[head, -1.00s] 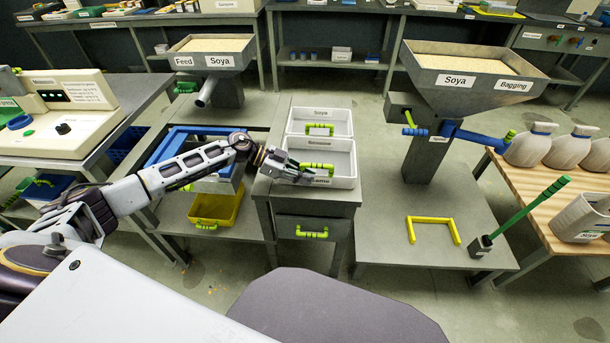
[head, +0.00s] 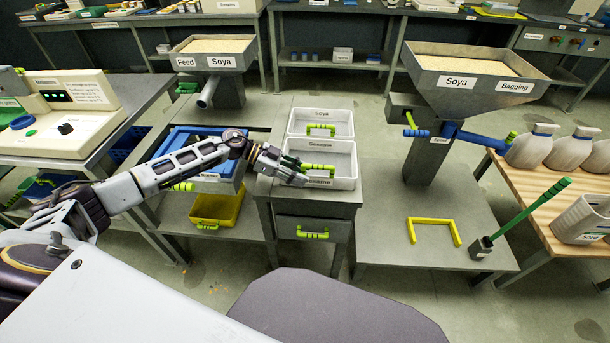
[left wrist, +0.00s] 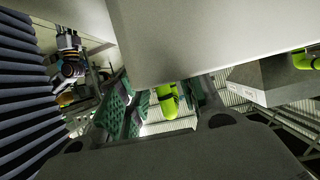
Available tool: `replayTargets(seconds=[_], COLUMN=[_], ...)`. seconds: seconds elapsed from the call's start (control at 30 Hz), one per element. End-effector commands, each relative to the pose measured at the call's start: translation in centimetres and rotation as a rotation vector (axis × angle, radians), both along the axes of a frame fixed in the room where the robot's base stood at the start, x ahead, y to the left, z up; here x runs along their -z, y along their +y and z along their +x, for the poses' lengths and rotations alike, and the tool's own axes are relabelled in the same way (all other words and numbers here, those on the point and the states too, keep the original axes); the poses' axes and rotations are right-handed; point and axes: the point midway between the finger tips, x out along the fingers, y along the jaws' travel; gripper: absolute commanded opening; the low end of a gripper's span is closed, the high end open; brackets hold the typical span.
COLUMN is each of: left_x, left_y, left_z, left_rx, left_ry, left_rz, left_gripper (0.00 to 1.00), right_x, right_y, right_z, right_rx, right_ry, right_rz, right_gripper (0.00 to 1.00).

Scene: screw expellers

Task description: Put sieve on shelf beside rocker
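Two white trays with green handles stand one behind the other on a grey cabinet; the rear one is labelled Soya (head: 340,122), the front one (head: 345,165) Sesame. They look like the sieves, though I cannot make out mesh. My left gripper (head: 298,174) is at the left side of the front tray, near its green handle (head: 318,168). In the left wrist view its teal finger pads (left wrist: 168,108) are apart, with a green handle (left wrist: 168,95) showing between them. A blue-rimmed frame (head: 180,140), perhaps the rocker, lies left of the cabinet, partly behind my arm.
A yellow bin (head: 217,209) sits on the low shelf (head: 243,222) under the blue frame. Soya hoppers stand behind (head: 212,50) and at the right (head: 470,68). A yellow bracket (head: 433,222) and a green-handled tool (head: 530,210) are on the right platform.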

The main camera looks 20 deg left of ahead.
Motion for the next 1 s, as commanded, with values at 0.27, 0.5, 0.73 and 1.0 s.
replayTargets(seconds=[0.27,0.5,0.73,1.0], left_x=[-1.8,-3.2,-4.1,-4.3], left_y=[3.5,6.3,8.1,8.5], left_z=[-0.8,-1.5,-1.9,-2.0], left_rx=[-0.002,-0.001,0.000,0.000], left_ry=[0.000,-0.001,-0.001,-0.001], left_rz=[0.002,0.002,0.000,-0.001], left_gripper=[0.35,0.35,0.35,0.35], right_x=[2.3,3.2,4.3,4.7], right_y=[-0.6,-1.0,-1.4,-1.5], right_z=[-1.0,-0.4,-1.1,-1.4], right_rx=[0.003,0.006,0.006,0.007], right_ry=[0.006,-0.015,-0.010,-0.009], right_rz=[-0.008,-0.012,-0.017,-0.018], right_gripper=[0.40,0.40,0.40,0.40])
